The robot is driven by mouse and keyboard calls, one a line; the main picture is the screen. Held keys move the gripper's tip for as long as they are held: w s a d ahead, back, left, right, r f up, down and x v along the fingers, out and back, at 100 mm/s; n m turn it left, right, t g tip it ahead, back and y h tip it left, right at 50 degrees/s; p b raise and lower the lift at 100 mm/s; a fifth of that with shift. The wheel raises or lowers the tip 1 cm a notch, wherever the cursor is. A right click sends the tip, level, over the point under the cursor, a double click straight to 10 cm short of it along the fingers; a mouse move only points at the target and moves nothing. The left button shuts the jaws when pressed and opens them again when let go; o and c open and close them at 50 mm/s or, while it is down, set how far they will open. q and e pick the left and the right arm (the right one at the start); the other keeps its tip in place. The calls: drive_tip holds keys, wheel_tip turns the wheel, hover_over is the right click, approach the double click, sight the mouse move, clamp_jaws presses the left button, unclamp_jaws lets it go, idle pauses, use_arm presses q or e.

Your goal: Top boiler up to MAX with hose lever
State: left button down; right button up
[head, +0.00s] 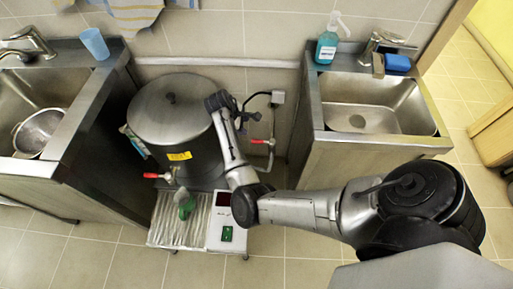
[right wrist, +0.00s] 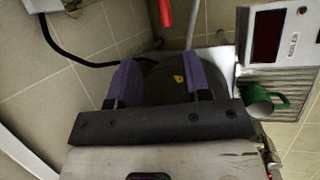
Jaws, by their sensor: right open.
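The steel boiler (head: 160,112) stands between two sink units with its lid on and a yellow label on its front. A red lever (head: 262,142) sits on the pipe at the wall, right of the boiler. A red lever also shows at the top of the right wrist view (right wrist: 166,12), beyond the fingers. My right gripper (head: 243,116) is beside the boiler's right side, apart from the wall lever. In the right wrist view its purple fingers (right wrist: 162,82) are open and empty. The water level is hidden.
A green mug (head: 186,206) is on the ribbed tray (head: 168,232) below the tap. A control box (head: 222,222) with a dark display stands beside it. A black cable runs to a wall socket (head: 278,97). Sinks flank the boiler; my right arm crosses the front right.

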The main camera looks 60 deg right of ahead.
sight(256, 141)
drive_tip(key=b+x, duration=0.2)
drive_tip(key=x, duration=0.2)
drive_tip(key=b+x, duration=0.2)
drive_tip(key=x, duration=0.3)
drive_tip(key=b+x, duration=0.2)
drive_tip(key=x, duration=0.2)
drive_tip(key=shift+w+a+f+b, duration=0.2)
drive_tip(key=shift+a+f+b, duration=0.15)
drive_tip(key=shift+f, duration=0.1)
use_arm(q)
wheel_tip(256, 141, down, 8)
use_arm(e)
drive_tip(key=shift+s+d+f, duration=0.15)
drive_tip(key=shift+d+f, duration=0.15)
drive_tip(key=shift+f, duration=0.15)
use_arm(q)
drive_tip(key=shift+r, duration=0.1)
use_arm(e)
drive_tip(key=shift+c, duration=0.3)
use_arm(q)
drive_tip(key=shift+d, duration=0.2)
use_arm(e)
clamp_jaws()
